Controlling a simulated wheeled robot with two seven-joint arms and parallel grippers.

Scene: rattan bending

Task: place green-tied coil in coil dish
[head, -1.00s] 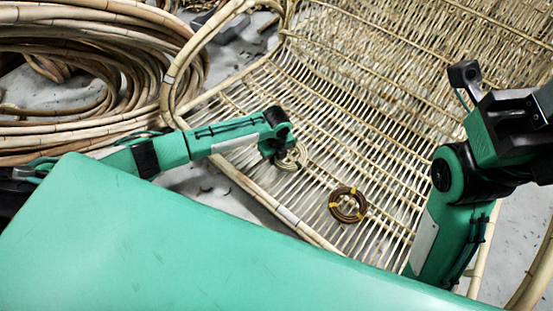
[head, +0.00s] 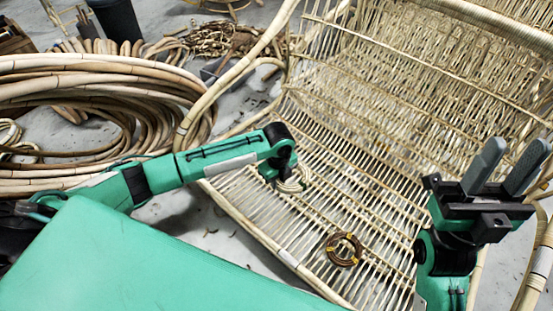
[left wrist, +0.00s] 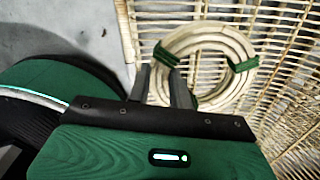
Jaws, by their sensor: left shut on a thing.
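The green-tied coil, a pale rattan ring with dark green ties, shows in the left wrist view (left wrist: 203,52) and partly in the head view (head: 298,180). My left gripper (left wrist: 161,73) is shut on the left side of its ring, over the woven seat. In the head view its fingers are hidden behind my wrist. I cannot tell whether the coil touches the slats. My right gripper (head: 507,160) is open and empty at the right, its two grey fingers apart and pointing up. I do not see a coil dish in either view.
A brown coil with yellow ties (head: 344,249) lies on the rattan seat (head: 330,215). Large bundled rattan loops (head: 60,80) fill the left. A dark bin (head: 115,20) stands at the back left. The chair's rim and woven backrest border the seat.

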